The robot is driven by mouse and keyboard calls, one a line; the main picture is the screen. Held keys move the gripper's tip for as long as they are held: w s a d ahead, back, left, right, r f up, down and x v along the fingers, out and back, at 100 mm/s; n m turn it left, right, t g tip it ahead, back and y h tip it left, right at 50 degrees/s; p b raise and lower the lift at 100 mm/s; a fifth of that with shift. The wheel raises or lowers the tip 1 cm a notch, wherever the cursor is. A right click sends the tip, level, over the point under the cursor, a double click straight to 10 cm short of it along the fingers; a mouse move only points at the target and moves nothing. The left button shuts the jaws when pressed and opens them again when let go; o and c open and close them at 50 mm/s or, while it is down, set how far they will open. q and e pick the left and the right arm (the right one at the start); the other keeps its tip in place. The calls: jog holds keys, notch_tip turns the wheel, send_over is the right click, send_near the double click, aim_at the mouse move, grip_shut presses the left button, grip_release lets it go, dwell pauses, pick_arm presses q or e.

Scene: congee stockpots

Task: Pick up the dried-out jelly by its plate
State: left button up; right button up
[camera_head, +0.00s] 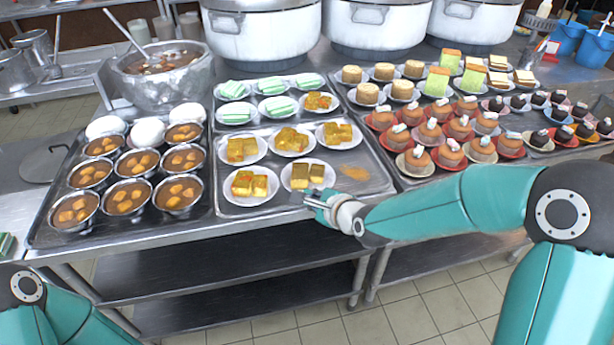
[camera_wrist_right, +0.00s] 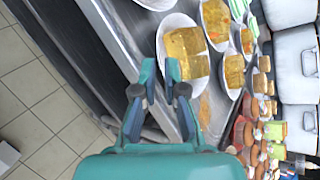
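Several white plates of yellow jelly stand on the middle metal tray (camera_head: 225,205). The jelly on the front right plate (camera_head: 308,187) has a darker, browner top than the others, and looks like the dried-out one. In the right wrist view a plate with yellow-brown jelly (camera_wrist_right: 187,52) lies just beyond my fingers. My right gripper (camera_head: 311,199) is at the tray's front edge, beside that plate's near rim; its fingers are apart with a gap between them (camera_wrist_right: 161,72). I cannot tell whether the rim is between them. My left gripper is out of view; only its arm shows.
Another jelly plate (camera_head: 251,186) stands close on the left. Steel bowls of brown dessert (camera_head: 128,197) fill the left tray. Round cakes (camera_head: 418,160) crowd the right tray. A brown smear (camera_head: 354,173) marks the bare tray right of the plate. Large pots (camera_head: 262,30) stand behind.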

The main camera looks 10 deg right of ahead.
aim_at(308, 177)
jog(key=shift+f+p+x, duration=0.2)
jog(key=shift+p+x, duration=0.45)
jog(key=shift+x, duration=2.2)
jog(key=shift+s+d+f, duration=0.1)
jog(key=shift+d+f, duration=0.05)
grip_shut()
